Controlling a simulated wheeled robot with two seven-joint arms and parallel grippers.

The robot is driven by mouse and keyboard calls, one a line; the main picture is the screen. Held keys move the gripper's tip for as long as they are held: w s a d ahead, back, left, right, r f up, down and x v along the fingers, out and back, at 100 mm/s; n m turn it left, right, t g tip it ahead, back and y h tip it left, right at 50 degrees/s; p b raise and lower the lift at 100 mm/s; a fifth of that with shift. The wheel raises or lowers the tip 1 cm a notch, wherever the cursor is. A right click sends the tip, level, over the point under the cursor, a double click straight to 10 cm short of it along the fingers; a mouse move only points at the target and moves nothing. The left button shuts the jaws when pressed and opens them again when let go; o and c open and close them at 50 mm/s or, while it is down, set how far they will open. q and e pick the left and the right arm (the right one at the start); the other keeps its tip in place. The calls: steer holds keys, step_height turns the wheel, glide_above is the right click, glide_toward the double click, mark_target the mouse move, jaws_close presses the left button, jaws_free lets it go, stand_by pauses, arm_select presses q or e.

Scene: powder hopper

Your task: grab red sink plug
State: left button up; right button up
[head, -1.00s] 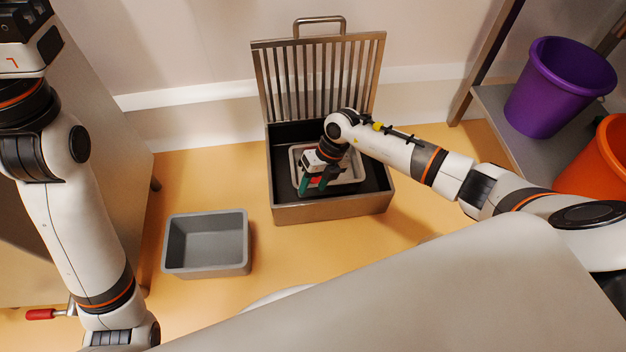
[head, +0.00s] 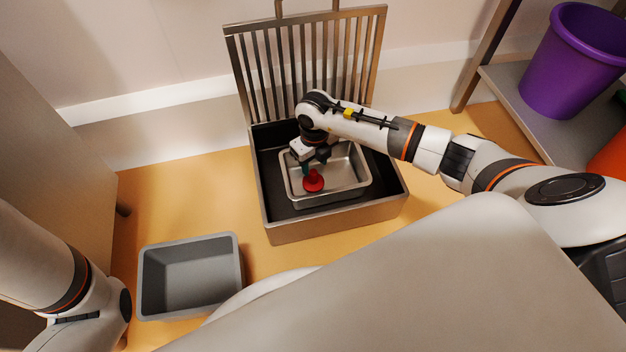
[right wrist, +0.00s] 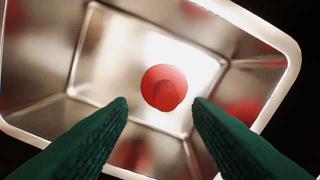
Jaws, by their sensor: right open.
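The red sink plug (head: 313,181) sits in a small metal basin (head: 352,192) inside the dark floor box. In the right wrist view the plug (right wrist: 164,88) shows as a round red disc with a knob, just beyond and between the green fingertips. My right gripper (head: 311,168) is over the basin, right by the plug. Its fingers (right wrist: 160,108) are apart with nothing between them. In the head view the fingers are partly hidden by the wrist. My left arm is at the lower left, with its gripper out of the picture.
The box (head: 330,226) has its slatted grate (head: 305,65) standing open at the back. A grey empty bin (head: 190,310) stands on the floor to its left. A purple bucket (head: 570,65) is on a shelf at the right. Floor between bin and box is clear.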

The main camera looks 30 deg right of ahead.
mark_target(314, 172)
steer(key=f+b, duration=0.4)
steer(key=f, duration=0.1)
steer(key=shift+s+a+b, duration=0.25)
steer(key=shift+s+b, duration=0.05)
steer(key=shift+b, duration=0.05)
steer(key=shift+f+b, duration=0.35)
steer(key=shift+f, duration=0.05)
steer(key=shift+r, duration=0.1)
jaws_close()
